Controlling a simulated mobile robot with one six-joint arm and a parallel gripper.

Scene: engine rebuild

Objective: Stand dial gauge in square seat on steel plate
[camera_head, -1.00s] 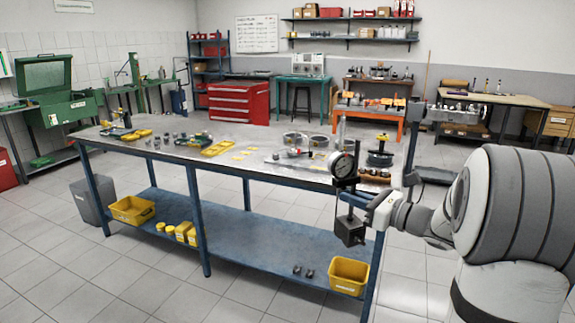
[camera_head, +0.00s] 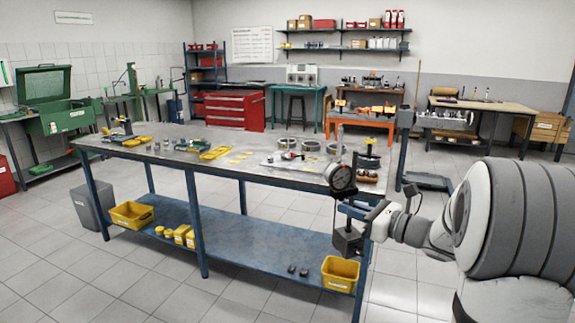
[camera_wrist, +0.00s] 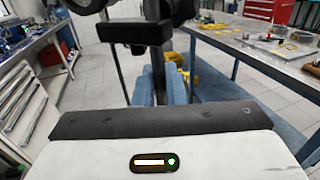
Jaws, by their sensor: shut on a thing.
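The dial gauge (camera_head: 341,178) has a round white face, a dark upright post and a heavy black block base (camera_head: 347,241). My gripper (camera_head: 352,211) is shut on its post and holds it upright in the air, in front of the bench's right end. In the wrist view the dark post (camera_wrist: 158,72) stands between my blue-grey fingers (camera_wrist: 160,85), and the dial is mostly cut off at the top. A pale steel plate (camera_head: 272,164) lies on the bench top, left of and beyond the gauge. I cannot make out its square seat.
The blue-legged bench (camera_head: 125,151) carries small parts, a yellow tray (camera_head: 214,153) and several metal rings (camera_head: 311,146) behind the plate. A yellow bin (camera_head: 340,275) sits on the lower shelf, below the gauge. The tiled floor in front is clear.

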